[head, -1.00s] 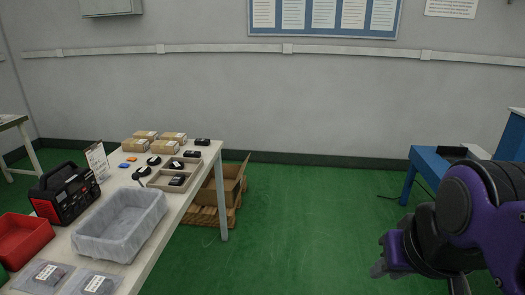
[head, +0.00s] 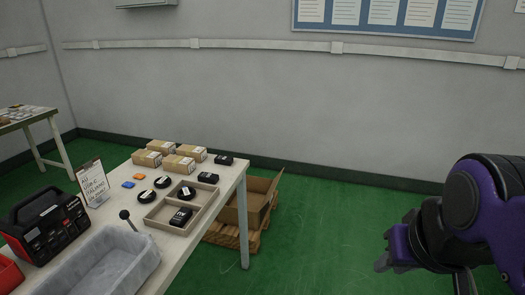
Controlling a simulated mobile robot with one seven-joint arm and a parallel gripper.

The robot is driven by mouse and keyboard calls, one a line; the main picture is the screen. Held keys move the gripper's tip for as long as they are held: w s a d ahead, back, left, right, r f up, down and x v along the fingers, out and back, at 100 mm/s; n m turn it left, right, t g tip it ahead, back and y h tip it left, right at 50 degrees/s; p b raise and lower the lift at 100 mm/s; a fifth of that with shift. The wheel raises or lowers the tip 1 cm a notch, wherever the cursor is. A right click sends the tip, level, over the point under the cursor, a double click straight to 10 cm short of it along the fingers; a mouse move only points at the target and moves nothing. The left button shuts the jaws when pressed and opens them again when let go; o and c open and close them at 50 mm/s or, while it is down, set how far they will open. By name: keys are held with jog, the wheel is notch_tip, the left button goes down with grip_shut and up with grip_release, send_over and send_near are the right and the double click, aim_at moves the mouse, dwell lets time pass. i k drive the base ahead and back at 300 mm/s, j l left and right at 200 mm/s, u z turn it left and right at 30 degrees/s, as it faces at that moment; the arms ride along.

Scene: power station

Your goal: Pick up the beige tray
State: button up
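The beige tray (head: 209,199) lies on the white table near its right edge. It has several compartments, with a round black item (head: 186,193) and a black box-like item (head: 181,216) in it. My gripper (head: 388,249) is at the right of the head view, well apart from the tray and over the green floor. It is seen from the side, and I cannot make out whether its fingers are apart.
A grey bin (head: 143,265), a black and red device (head: 48,222) and a sign on a stand (head: 93,182) stand left of the tray. Cardboard boxes (head: 185,163) are behind it. Floor between table and gripper is clear.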

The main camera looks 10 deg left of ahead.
aim_at(159, 218)
jog(key=i+l+u, duration=0.1)
jog(key=i+u, duration=0.3)
jog(key=i, duration=0.75)
jog(key=i+z, duration=0.15)
jog(key=i, duration=0.35)
jog(key=i+j+z, duration=0.2)
jog(key=i, duration=0.25)
jog(key=z, duration=6.9)
